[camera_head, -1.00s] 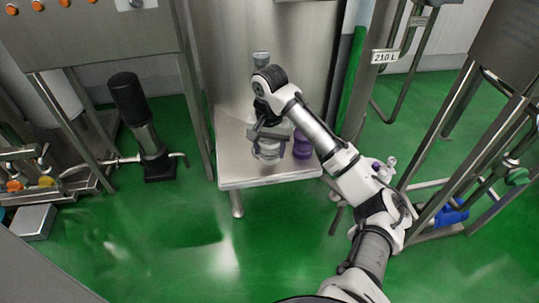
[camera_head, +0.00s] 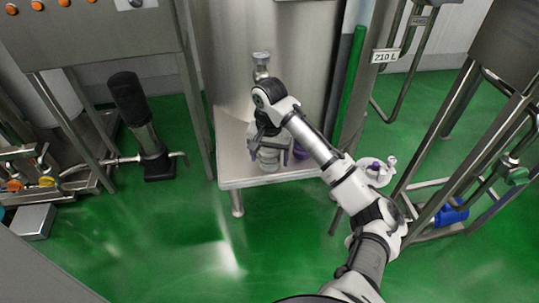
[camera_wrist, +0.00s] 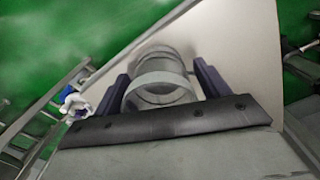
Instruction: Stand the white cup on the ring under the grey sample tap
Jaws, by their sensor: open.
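The white cup (camera_head: 268,161) looks pale grey and stands upright on the steel shelf in front of the tank. In the wrist view its round open rim and body (camera_wrist: 161,92) lie between my two dark blue fingers. My gripper (camera_head: 269,148) is open around the cup, one finger on each side; it also shows in the wrist view (camera_wrist: 161,75). A gap shows beside the right finger; contact on the left is unclear. The grey sample tap (camera_head: 261,58) is on the tank above, behind my wrist. I cannot make out the ring; the gripper and cup hide that area.
A black-topped pump (camera_head: 135,115) stands at left. A green post (camera_head: 350,75) and pipe frames stand at right.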

